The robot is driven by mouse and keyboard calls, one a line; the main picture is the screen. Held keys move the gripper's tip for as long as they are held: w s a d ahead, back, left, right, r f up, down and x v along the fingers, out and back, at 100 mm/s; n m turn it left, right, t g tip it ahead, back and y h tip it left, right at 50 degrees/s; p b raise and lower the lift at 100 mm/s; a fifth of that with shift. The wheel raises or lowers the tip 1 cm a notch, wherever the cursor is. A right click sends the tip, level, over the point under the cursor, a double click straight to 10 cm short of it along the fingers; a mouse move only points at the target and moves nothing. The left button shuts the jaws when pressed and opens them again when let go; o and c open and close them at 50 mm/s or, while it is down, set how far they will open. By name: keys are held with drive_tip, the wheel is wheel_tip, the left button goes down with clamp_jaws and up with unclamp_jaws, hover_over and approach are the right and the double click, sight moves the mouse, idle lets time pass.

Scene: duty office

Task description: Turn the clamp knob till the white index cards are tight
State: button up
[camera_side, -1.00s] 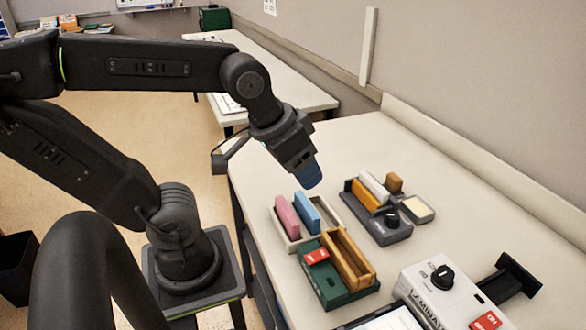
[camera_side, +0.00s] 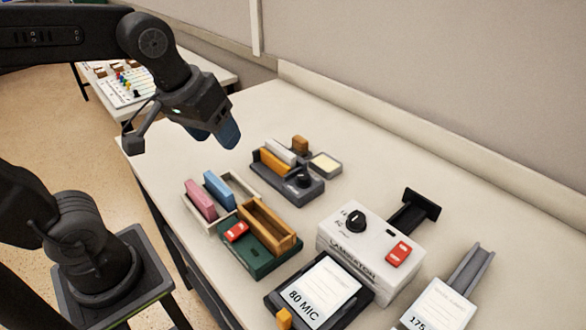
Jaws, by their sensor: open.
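The clamp is a dark grey device (camera_side: 312,190) on the table, right of centre in the side view. Its black knob (camera_side: 303,180) stands at the front right end. The white index cards (camera_side: 280,151) stand upright in it as a white block, behind an orange piece (camera_side: 275,159). I cannot tell how tightly they are held. My gripper (camera_side: 226,134), with blue fingertips, hangs above the table, up and left of the clamp. It is open, apart from the knob, with nothing visible in it.
A pale tray (camera_side: 238,206) holds pink and blue blocks. A green base (camera_side: 268,262) carries a wooden box (camera_side: 266,224) and a red tag. A white laminator (camera_side: 372,245) stands front right; a small tray (camera_side: 325,163) sits right of the clamp. The table's far left is clear.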

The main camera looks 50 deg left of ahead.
drive_tip(key=w+n+g, duration=0.2)
drive_tip(key=w+n, duration=0.5)
drive_tip(key=w, duration=0.2)
drive_tip(key=n+g, duration=0.2)
drive_tip(key=n, duration=0.4)
approach(303, 175)
drive_tip(key=f, duration=0.9)
drive_tip(key=shift+w+d+f, duration=0.1)
drive_tip(key=shift+w+f, duration=0.05)
drive_tip(key=shift+w, duration=0.05)
drive_tip(key=shift+c, duration=0.4)
drive_tip(key=c, duration=0.8)
drive_tip(key=shift+m, duration=1.4)
drive_tip(key=shift+c, duration=0.2)
drive_tip(key=o, duration=0.9)
